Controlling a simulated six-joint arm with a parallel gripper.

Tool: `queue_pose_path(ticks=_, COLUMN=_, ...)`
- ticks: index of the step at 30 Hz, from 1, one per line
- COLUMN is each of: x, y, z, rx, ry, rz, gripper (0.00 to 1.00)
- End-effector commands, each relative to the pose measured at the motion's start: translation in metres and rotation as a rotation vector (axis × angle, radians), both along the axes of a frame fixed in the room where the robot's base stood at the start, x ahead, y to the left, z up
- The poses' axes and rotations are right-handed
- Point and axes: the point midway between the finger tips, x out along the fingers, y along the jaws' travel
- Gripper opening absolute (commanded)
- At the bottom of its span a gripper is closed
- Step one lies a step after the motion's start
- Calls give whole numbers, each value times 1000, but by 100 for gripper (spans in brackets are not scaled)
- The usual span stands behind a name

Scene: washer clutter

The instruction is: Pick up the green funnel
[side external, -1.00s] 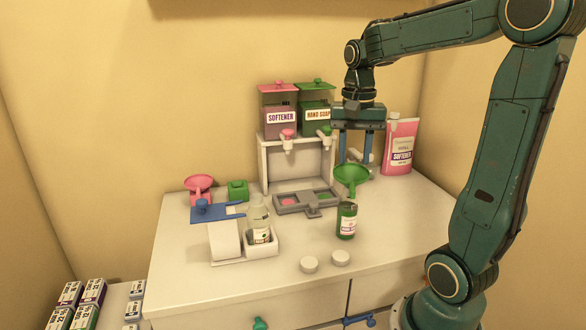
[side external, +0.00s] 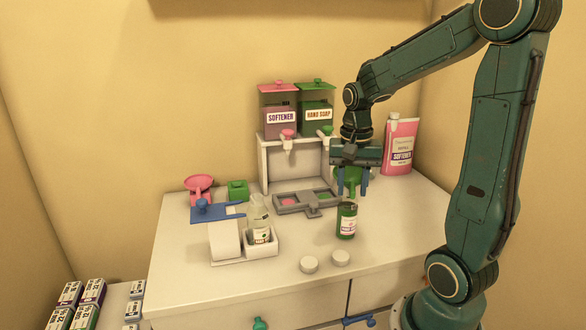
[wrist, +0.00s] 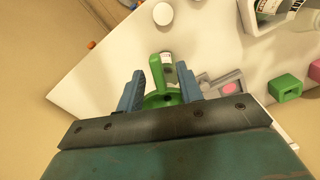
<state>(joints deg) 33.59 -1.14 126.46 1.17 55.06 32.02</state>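The grey-white dispenser stand (side external: 275,158) is close on the left, and the pink softener refill pack (side external: 399,148) stands behind right. Two white caps (side external: 325,261) lie in front. A pink funnel (side external: 199,185) and a green box (side external: 238,189) are far left.

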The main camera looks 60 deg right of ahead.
Motion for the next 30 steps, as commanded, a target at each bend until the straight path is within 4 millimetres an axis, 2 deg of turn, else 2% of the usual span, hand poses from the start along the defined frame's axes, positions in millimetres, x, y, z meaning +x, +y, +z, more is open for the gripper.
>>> queue_pose_path(ticks=3, x=-2, y=1, z=-15, rx=3, ry=5, rz=0, gripper=36)
queue_pose_path(ticks=9, x=-1, y=0, z=-33, rx=1, ry=3, rz=0, gripper=36)
queue_pose_path(ticks=26, x=-1, y=0, z=-35, rx=0, ry=1, rz=1, gripper=36)
queue_pose_path(ticks=30, x=-1, y=0, z=-35, rx=0, ry=1, rz=1, gripper=11)
